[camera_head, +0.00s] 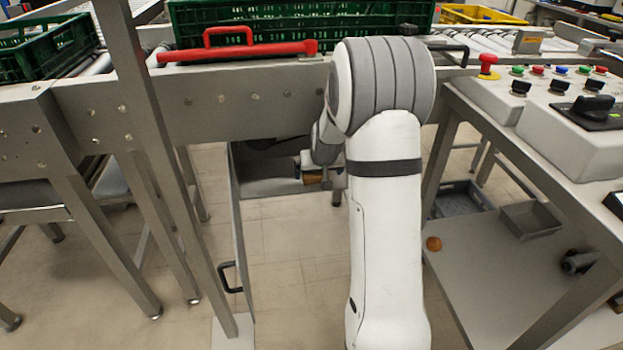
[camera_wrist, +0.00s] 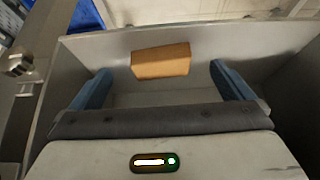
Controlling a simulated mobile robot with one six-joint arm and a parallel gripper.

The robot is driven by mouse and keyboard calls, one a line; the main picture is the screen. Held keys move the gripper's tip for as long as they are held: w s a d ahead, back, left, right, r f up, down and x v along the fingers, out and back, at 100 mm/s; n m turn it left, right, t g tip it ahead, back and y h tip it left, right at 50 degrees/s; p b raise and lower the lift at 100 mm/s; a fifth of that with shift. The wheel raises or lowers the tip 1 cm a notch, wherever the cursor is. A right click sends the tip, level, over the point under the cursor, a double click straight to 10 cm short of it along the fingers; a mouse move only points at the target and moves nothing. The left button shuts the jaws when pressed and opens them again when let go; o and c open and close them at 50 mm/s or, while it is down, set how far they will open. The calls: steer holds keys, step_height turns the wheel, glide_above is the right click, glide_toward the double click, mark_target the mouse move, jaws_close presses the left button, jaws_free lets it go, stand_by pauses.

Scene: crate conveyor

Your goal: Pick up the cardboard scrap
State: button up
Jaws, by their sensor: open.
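The cardboard scrap (camera_wrist: 160,61) is a small orange-brown block in the wrist view. It lies against the far side of a grey metal bin or tray (camera_wrist: 222,42), just beyond my fingertips and roughly centred between them. My gripper (camera_wrist: 160,72) is open, its two blue fingers spread wide to either side, with nothing held. In the head view my arm reaches under the conveyor, and a small brown piece (camera_head: 312,178) shows beside the partly hidden gripper. Whether the fingers touch the scrap cannot be told.
Steel legs stand at left. A table with a control box (camera_head: 590,125) is at right.

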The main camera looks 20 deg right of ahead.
mark_target(316, 174)
steer(key=shift+w+d, duration=0.2)
steer(key=shift+w, duration=0.95)
steer(key=b+x, duration=0.2)
steer(key=x, duration=0.3)
steer(key=shift+c, duration=0.2)
steer(key=shift+r, duration=0.1)
steer(key=c, duration=1)
